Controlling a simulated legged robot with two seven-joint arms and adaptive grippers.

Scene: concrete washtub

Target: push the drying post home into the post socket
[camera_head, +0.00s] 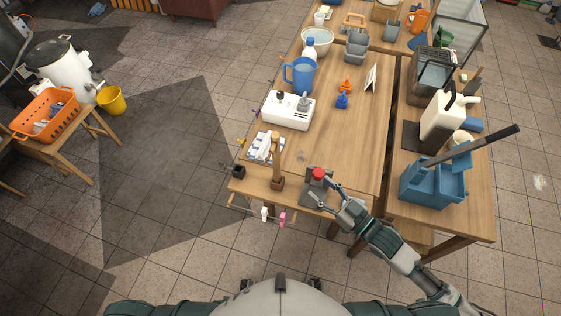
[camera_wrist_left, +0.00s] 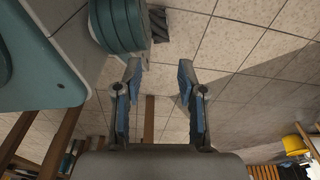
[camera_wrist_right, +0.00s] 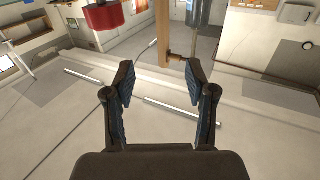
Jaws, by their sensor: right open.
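The drying post (camera_head: 276,152) is a wooden upright near the table's front left corner. Its foot stands in a dark brown block, which looks like the post socket (camera_head: 277,184); I cannot tell how deep it sits. In the right wrist view a wooden upright (camera_wrist_right: 163,30), seemingly the post, shows beyond the fingers. My right gripper (camera_head: 321,186) is open and empty, to the right of the post and apart from it, beside a red-topped grey device (camera_head: 318,174). My left gripper (camera_wrist_left: 160,72) is open and empty over the floor in its wrist view and out of the head view.
The red top (camera_wrist_right: 103,15) also shows in the right wrist view. Behind the post lie a white cloth stack (camera_head: 263,146) and a white box (camera_head: 288,110). A small black cup (camera_head: 239,171) stands left. Pink and white pegs hang at the front edge.

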